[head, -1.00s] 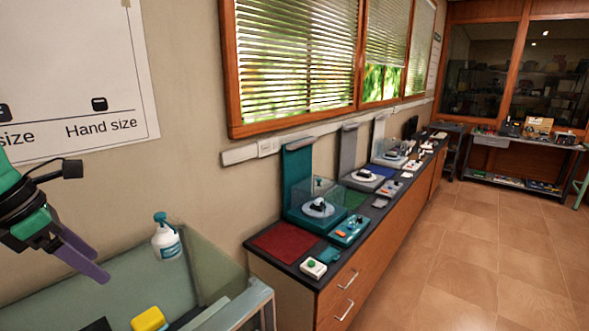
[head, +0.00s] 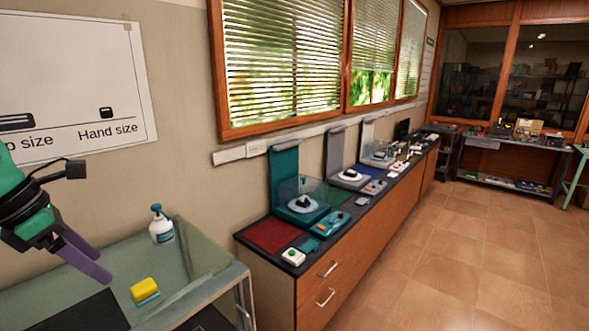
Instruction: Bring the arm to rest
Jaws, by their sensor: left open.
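My left gripper (head: 92,262) comes in from the left edge, with a black and green body and two purple-grey fingers. It is open and nothing shows between its fingers. It hangs above the left part of a glass-sided tray table (head: 205,295). My right gripper is not in the head view.
The tray table holds a white spray bottle (head: 161,228) with a teal top, and a yellow sponge-like block (head: 144,290). A long dark counter (head: 262,257) with device stations runs along the wall under the windows. The tiled floor (head: 440,260) at right is clear.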

